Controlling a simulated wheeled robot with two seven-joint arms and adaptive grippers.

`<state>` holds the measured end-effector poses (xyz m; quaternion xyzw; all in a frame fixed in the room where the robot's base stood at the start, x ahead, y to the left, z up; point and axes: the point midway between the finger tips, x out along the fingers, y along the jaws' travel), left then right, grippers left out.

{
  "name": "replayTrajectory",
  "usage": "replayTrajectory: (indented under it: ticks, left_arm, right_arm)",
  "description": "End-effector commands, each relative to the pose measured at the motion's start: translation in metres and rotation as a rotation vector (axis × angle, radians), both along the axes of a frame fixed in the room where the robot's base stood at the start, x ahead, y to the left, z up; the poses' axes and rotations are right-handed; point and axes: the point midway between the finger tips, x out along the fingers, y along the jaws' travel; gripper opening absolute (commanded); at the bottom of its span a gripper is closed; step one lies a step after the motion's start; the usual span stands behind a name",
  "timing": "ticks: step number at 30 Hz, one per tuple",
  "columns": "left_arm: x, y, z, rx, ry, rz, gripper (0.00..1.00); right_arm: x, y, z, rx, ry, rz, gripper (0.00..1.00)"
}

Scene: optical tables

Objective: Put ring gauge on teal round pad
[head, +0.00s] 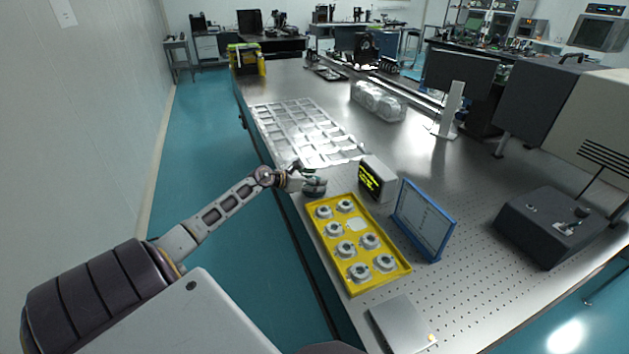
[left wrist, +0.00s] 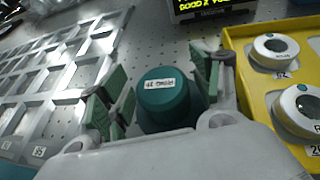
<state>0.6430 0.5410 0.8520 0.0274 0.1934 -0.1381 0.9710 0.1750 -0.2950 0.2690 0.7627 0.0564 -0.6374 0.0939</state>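My left gripper (head: 316,184) is at the far end of the yellow tray. In the left wrist view, its green-padded fingers (left wrist: 160,92) stand apart on either side of a dark teal round piece (left wrist: 165,105) with a white label on it, which appears to be the teal round pad. A narrow gap shows at the left finger; contact on the right is unclear. I see no ring gauge between the fingers. Several silver ring gauges (head: 345,249) sit in the yellow tray (head: 335,273); two also show in the left wrist view (left wrist: 273,47). My right gripper is out of view.
One tray place (head: 357,224) holds no ring. A display box (head: 378,178) and a blue-framed panel (head: 424,219) stand right of the tray. A silver compartment grid (head: 302,130) lies beyond the gripper. A flat grey device (head: 403,323) lies near me.

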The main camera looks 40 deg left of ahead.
Motion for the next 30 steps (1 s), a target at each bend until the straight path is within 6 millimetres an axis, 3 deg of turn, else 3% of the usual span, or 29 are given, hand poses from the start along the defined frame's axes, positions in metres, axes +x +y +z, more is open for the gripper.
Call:
replayTrajectory:
  ticks: [15,30]
  left_arm:
    - [0.0,0.0,0.004,0.0,0.0,0.0,0.67]
    - [-0.025,0.007,0.013,0.0,0.001,0.0,0.67]
  right_arm:
    - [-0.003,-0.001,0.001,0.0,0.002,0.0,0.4]
    - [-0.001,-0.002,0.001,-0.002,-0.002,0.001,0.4]
